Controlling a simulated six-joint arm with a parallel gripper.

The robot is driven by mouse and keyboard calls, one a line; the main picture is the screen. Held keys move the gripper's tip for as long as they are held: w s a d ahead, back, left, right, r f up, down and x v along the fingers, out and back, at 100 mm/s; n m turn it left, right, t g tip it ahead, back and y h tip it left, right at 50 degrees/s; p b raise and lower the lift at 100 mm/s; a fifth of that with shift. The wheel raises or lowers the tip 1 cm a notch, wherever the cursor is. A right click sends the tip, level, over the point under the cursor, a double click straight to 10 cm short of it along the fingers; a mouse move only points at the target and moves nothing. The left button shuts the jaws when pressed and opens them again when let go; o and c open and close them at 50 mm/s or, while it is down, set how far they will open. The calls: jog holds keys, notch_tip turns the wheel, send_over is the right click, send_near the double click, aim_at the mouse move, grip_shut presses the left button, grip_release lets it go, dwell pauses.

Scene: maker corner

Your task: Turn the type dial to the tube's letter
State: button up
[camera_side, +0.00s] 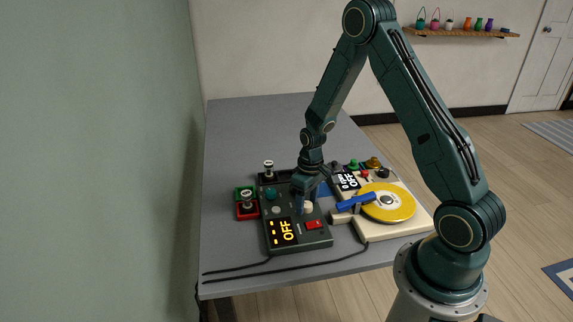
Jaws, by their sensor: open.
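A teal knob (271,194) and a grey knob (276,210) sit on the box's left part. A tube (247,200) stands in a red holder (247,212) left of the box. Letters on tube and dial are too small to read.
A cream device with a yellow disc (388,203) and a blue bar (356,202) stands close on the right. Another tube (269,170) stands behind the box. Dark cables (270,267) run along the table front. The rear of the grey table (255,125) is clear.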

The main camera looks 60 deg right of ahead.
jog(key=c, duration=1)
jog(key=shift+o, duration=0.2)
jog(key=shift+m, duration=0.4)
jog(key=m, duration=1.1)
jog(key=shift+s+t, duration=0.1)
jog(key=shift+t, duration=0.2)
